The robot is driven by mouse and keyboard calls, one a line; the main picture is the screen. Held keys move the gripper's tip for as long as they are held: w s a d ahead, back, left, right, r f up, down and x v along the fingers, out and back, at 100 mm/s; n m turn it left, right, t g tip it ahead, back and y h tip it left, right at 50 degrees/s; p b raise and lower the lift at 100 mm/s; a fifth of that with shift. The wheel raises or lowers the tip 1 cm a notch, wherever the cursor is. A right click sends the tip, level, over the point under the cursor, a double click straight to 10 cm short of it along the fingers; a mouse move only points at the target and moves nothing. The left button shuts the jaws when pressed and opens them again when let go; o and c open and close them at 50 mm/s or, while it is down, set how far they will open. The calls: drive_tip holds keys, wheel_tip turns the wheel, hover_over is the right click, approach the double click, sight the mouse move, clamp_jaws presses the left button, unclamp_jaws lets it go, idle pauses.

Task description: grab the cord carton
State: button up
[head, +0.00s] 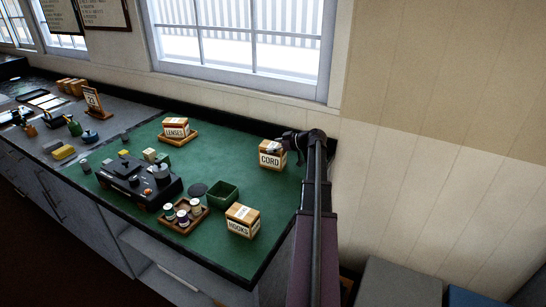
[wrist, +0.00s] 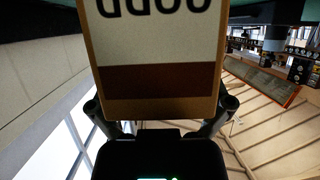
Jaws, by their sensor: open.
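The cord carton (head: 271,155) is an orange-brown box with a white label reading CORD. It stands on the green mat (head: 225,165) near the back right corner. In the wrist view the carton (wrist: 155,60) fills the upper middle, very close, with its lettering upside down and cut off by the top edge. My gripper (head: 288,142) is at the carton's upper right in the head view. In the wrist view my gripper (wrist: 160,112) is open, with one finger on each side of the carton. I cannot tell whether the fingers touch it.
The hooks carton (head: 242,220) stands nearer the front edge. The lenses carton (head: 175,128) sits on a wooden tray at the back. A green open box (head: 222,194), a tray of spools (head: 183,215) and a black machine (head: 139,180) occupy the middle. The wall is close behind.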

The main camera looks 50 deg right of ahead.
drive_tip(key=c, duration=1.1)
drive_tip(key=shift+r, duration=0.2)
wheel_tip(320, 180, up, 3)
drive_tip(key=p, duration=0.3)
drive_tip(key=shift+f, duration=0.1)
drive_tip(key=s+a+r+p, duration=0.2)
drive_tip(key=s, duration=1.4)
drive_tip(key=shift+w+f, duration=0.1)
